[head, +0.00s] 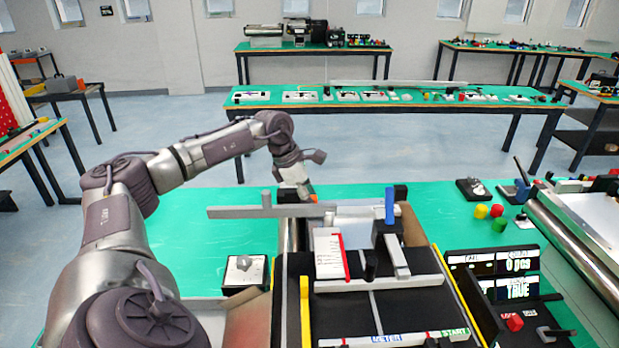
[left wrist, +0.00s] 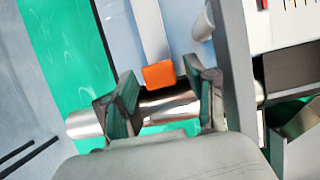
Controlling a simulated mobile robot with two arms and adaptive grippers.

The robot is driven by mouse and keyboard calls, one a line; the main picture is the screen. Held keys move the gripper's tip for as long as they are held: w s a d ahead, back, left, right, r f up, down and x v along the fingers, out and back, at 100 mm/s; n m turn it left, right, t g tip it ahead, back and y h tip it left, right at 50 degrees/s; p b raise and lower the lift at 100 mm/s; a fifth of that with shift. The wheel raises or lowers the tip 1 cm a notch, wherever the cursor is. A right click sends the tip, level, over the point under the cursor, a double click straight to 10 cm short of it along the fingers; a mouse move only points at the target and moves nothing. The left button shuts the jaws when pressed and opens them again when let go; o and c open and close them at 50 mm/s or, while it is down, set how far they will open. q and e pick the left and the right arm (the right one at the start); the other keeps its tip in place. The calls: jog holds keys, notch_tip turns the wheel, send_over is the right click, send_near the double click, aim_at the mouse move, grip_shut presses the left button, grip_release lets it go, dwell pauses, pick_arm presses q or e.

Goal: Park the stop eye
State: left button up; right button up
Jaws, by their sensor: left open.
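My left gripper (head: 309,195) hangs over the back left of the mini conveyor (head: 292,285). In the left wrist view its two dark fingers (left wrist: 163,101) are apart. An orange block (left wrist: 159,74) on the end of a pale bar shows between them, with no clear sign of contact. The orange tip (head: 313,197) also shows in the head view by the gripper. A shiny roller (left wrist: 170,110) lies behind the fingers. A black block (head: 386,235) with a blue upright (head: 389,205) stands on the conveyor's right side. I cannot tell which part is the stop eye.
A long grey bar (head: 235,212) with a short post lies left of the gripper. A white scale card (head: 328,253) with a red edge stands on the conveyor. A display panel (head: 494,262) is at right.

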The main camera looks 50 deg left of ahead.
pick_arm(q)
jog(key=shift+r, duration=0.35)
jog(key=v, duration=1.1)
jog(key=shift+s, duration=0.25)
jog(key=shift+a, duration=0.1)
